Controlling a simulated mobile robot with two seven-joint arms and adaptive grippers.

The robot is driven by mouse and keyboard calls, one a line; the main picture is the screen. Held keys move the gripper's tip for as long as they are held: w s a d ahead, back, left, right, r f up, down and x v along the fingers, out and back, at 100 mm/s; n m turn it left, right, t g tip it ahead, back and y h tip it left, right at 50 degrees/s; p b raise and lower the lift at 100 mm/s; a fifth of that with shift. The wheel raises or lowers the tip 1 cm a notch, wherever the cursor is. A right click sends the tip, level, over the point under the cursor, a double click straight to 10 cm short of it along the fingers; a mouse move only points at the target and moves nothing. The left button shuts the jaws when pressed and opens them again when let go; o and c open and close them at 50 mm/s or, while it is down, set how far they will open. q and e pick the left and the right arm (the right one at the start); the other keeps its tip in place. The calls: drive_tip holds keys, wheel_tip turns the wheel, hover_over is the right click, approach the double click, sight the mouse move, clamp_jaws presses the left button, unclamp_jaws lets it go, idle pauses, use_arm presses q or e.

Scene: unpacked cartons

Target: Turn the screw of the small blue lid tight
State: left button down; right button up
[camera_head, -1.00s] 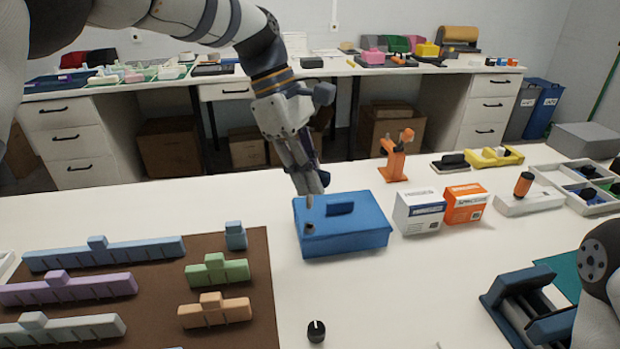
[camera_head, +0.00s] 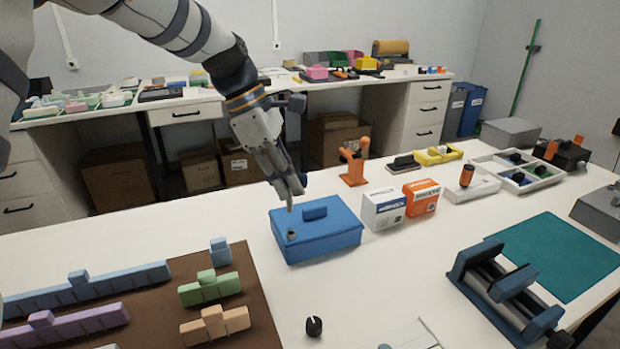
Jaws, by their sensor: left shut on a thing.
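The blue box (camera_head: 330,240) with a blue lid and raised handle (camera_head: 315,213) stands on the white table near the middle. A small dark round screw head (camera_head: 291,234) sits at the lid's left front part. My left gripper (camera_head: 290,196) is above the lid's left side, its fingers pointing down. It is shut on a thin brownish piece (camera_head: 290,207), mostly hidden by the fingers. The piece's tip is over the screw head, with a small apparent gap. My right gripper is out of view.
White and orange cartons (camera_head: 384,210) stand right of the box, an orange stand (camera_head: 354,165) behind. A brown board (camera_head: 250,310) with coloured blocks lies left. A black knob (camera_head: 314,326) lies in front; a dark blue fixture (camera_head: 495,285) and teal mat (camera_head: 560,252) are right.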

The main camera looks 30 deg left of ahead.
sight(290, 204)
use_arm(q)
drive_tip(key=shift+f, duration=1.6)
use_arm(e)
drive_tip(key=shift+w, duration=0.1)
use_arm(q)
drive_tip(key=shift+f, duration=1.35)
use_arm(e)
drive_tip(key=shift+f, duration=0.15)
